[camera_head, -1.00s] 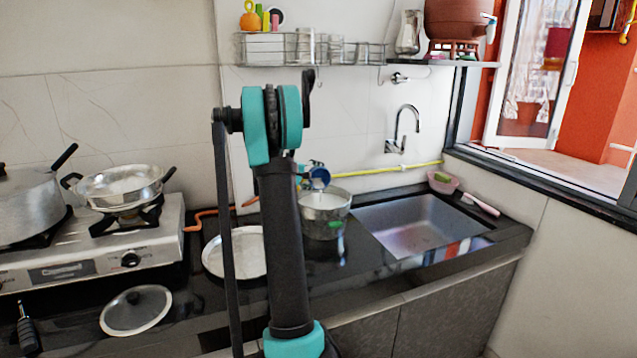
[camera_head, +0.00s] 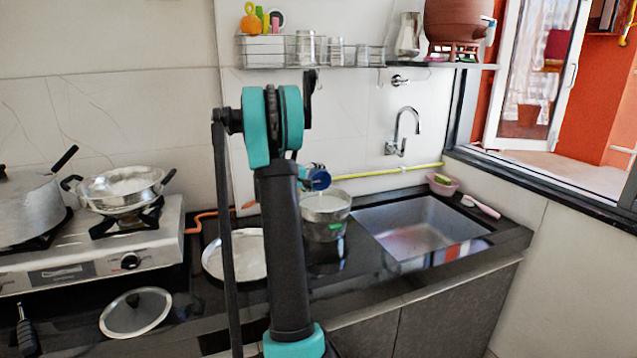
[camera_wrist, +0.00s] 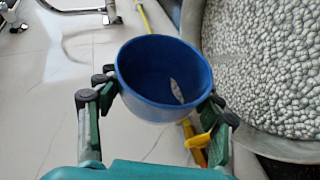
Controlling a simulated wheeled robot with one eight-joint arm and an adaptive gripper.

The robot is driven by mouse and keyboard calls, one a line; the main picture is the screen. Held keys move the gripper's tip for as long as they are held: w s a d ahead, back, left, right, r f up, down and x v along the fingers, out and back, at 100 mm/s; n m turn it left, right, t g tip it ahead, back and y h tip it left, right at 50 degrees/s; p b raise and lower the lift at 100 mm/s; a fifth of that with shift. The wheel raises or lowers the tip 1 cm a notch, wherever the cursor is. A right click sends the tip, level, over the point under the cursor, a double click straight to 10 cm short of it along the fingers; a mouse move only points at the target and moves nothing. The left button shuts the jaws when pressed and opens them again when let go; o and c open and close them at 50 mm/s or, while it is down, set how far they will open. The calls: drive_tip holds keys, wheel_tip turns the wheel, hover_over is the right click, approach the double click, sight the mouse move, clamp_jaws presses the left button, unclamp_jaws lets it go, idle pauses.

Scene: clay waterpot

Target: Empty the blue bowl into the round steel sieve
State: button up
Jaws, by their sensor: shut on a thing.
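The blue bowl (camera_head: 318,180) is held in my gripper (camera_head: 304,177), above the counter and partly hidden behind my arm. In the wrist view the bowl (camera_wrist: 150,95) sits between the two fingers of my gripper (camera_wrist: 160,100), its opening showing. Its inside looks mostly bare blue, with one small pale patch. The round steel vessel (camera_head: 325,228), which I take for the sieve, stands on the counter just below the bowl. In the wrist view its rim (camera_wrist: 215,115) and its fill of pale rounded grains show at the right. Its holes cannot be made out.
The sink (camera_head: 420,225) lies right of the steel vessel, with a tap (camera_head: 403,130) above. A steel plate (camera_head: 243,255) lies to the left, partly behind my arm. A stove (camera_head: 90,245) with pans and a lid (camera_head: 135,312) are further left. A wire shelf (camera_head: 310,52) hangs above.

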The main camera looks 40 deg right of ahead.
drive_tip(key=shift+s, duration=0.15)
idle(0.5)
drive_tip(key=shift+s+r+m+t, duration=0.15)
drive_tip(key=shift+m+t, duration=0.15)
drive_tip(key=shift+m, duration=0.2)
drive_tip(key=shift+s+h, duration=0.1)
drive_tip(key=shift+h, duration=0.2)
drive_tip(key=shift+s+a+r+m+h, duration=0.15)
drive_tip(key=shift+m+h, duration=0.15)
drive_tip(key=shift+m, duration=0.2)
idle(0.5)
drive_tip(key=shift+s+t, duration=0.2)
drive_tip(key=shift+t, duration=0.1)
